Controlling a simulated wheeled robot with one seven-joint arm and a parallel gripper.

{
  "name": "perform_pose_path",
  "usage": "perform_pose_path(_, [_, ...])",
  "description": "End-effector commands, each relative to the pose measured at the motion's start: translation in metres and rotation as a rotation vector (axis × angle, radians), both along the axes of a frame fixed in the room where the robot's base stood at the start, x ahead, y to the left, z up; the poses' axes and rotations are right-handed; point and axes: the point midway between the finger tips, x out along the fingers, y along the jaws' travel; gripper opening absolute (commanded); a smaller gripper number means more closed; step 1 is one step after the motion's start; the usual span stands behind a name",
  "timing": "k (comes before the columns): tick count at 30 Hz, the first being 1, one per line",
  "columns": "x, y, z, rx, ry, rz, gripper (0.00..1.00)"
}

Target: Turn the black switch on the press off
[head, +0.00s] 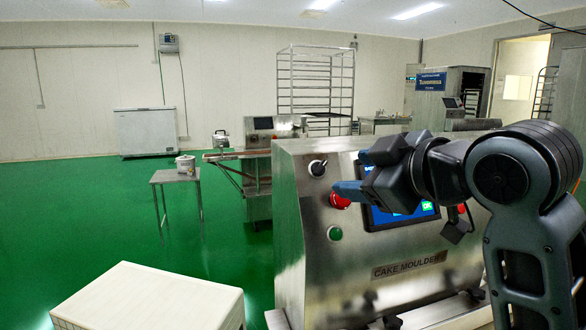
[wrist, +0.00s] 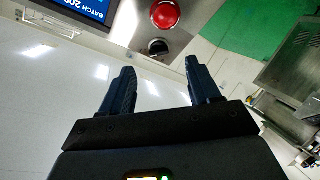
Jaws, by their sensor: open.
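The press is the steel machine (head: 290,215) labelled CAKE MOULDER in the head view. Its black switch (head: 317,168) sits at the upper left of the sloped front panel, above a red button (head: 339,201). My gripper (head: 347,173) is open and empty at the panel, just right of the switch in the head view. In the wrist view the black switch (wrist: 158,47) shows ahead of the gap between the two fingers of my gripper (wrist: 160,67), apart from both. The red button (wrist: 165,14) lies beyond it. I cannot tell which way the switch is set.
A blue touchscreen (head: 400,214) lies behind my gripper, partly hidden; its corner shows in the wrist view (wrist: 88,8). A green button (head: 334,233) is below the red one. A white crate (head: 150,300) stands at front left. Green floor (head: 100,220) is open at left.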

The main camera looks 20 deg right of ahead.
Motion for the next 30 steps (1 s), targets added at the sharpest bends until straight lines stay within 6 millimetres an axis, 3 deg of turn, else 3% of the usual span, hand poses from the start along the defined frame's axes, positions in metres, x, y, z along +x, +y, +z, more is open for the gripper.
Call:
perform_pose_path(6, [0.004,-0.005,0.011,-0.059,0.009,0.002,0.62])
perform_pose_path(21, [0.065,0.006,-0.008,-0.060,0.010,0.001,0.62])
perform_pose_path(30, [0.074,0.007,-0.011,-0.058,0.009,0.001,0.62])
